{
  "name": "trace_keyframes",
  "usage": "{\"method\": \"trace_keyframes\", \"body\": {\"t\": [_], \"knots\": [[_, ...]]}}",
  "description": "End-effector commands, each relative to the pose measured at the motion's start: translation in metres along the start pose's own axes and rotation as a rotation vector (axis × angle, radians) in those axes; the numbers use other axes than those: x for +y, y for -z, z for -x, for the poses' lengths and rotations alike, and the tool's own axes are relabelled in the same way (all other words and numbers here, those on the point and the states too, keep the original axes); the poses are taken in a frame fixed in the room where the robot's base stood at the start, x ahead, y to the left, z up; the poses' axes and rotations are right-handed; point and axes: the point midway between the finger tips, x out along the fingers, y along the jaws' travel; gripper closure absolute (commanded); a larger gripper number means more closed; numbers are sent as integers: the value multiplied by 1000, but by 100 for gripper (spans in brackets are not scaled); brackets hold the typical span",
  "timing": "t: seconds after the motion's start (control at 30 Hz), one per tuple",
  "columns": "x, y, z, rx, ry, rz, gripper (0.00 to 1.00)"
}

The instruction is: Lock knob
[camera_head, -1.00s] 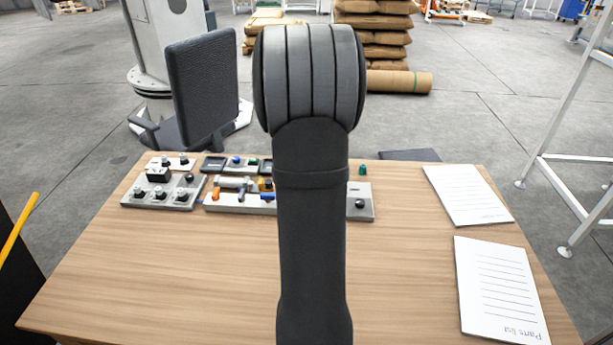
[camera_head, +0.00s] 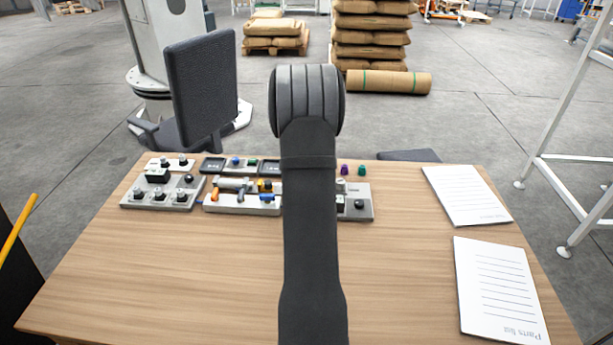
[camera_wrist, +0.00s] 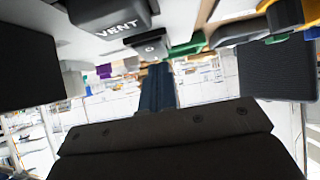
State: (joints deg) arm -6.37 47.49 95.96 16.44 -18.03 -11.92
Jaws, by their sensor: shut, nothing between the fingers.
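In the head view a grey control panel (camera_head: 160,192) with several black knobs stands at the back left of the table. A right-hand panel part (camera_head: 360,212) carries a black knob (camera_head: 359,203). I cannot tell which is the lock knob. In the wrist view a dark block marked VENT (camera_wrist: 117,27) and a smaller dark block with a pale symbol (camera_wrist: 149,48) hang from the top of the picture. My gripper (camera_wrist: 158,68) shows there as a narrow dark shape, shut and empty, below these blocks. Contact cannot be told. In the head view my arm hides the gripper.
A middle panel (camera_head: 240,207) holds coloured parts. Purple (camera_head: 345,169) and green (camera_head: 361,170) knobs stand right of my arm. Two paper sheets (camera_head: 466,194) (camera_head: 497,288) lie at the right. The table's front (camera_head: 170,285) is clear. A chair (camera_head: 201,85) stands behind.

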Motion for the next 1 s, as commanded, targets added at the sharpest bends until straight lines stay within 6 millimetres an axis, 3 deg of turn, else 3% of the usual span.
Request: {"method": "trace_keyframes", "body": {"t": [0.5,1.0], "knots": [[1,-5,-9,-2,-2,0,100],[1,3,-14,0,-2,-1,100]]}}
